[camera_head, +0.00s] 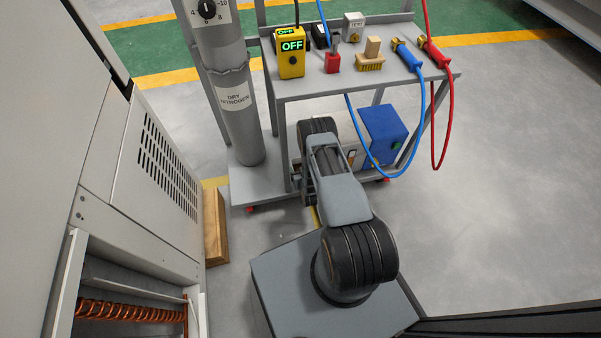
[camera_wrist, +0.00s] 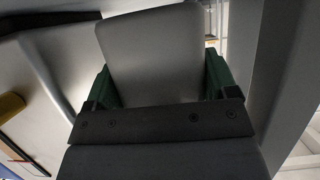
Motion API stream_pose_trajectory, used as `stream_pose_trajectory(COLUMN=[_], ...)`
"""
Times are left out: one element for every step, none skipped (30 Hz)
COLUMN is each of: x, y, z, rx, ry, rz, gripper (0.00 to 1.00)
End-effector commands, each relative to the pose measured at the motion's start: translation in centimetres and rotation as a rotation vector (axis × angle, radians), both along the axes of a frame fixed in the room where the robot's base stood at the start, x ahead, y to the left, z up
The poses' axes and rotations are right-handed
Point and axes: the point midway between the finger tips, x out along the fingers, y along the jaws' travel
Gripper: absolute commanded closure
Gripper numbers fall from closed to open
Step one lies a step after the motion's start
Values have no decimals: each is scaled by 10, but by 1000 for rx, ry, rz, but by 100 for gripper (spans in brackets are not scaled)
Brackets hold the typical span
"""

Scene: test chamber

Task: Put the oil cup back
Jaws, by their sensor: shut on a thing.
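In the wrist view my gripper (camera_wrist: 160,85) has its two green fingers closed on the sides of a smooth grey thing (camera_wrist: 152,50), which I take to be the oil cup. In the head view my arm reaches down toward the lower part of the cart (camera_head: 345,84), and my gripper and the cup are hidden there behind the arm.
A blue-and-white unit (camera_head: 383,130) sits low. A nitrogen cylinder (camera_head: 236,125) stands left. Floor right is clear.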

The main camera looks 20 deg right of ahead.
Motion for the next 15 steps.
stream_pose_trajectory(x=[1,1,0,0,0,0,0,0,0,0,0,0,0,0,0], y=[-1,-2,-2,-2,-3,-3,-3,-3,-3,-3,-3,-3,-3,-3,-2], z=[-13,-16,-18,-18,-17,-16,-15,-15,-15,-15,-15,-16,-17,-18,-19], rx=[0,0,-1,0,0,-1,-1,-1,-1,-1,-1,0,0,0,0], ry=[-3,-3,-3,-3,-3,-3,-3,-3,-3,-3,-3,-3,-3,-3,-3], rz=[-2,-2,-3,-4,-4,-5,-5,-5,-5,-5,-5,-4,-4,-4,-4], gripper=[48,48,48,48,48,48,48,48,48,48,48,48,48,48,48])
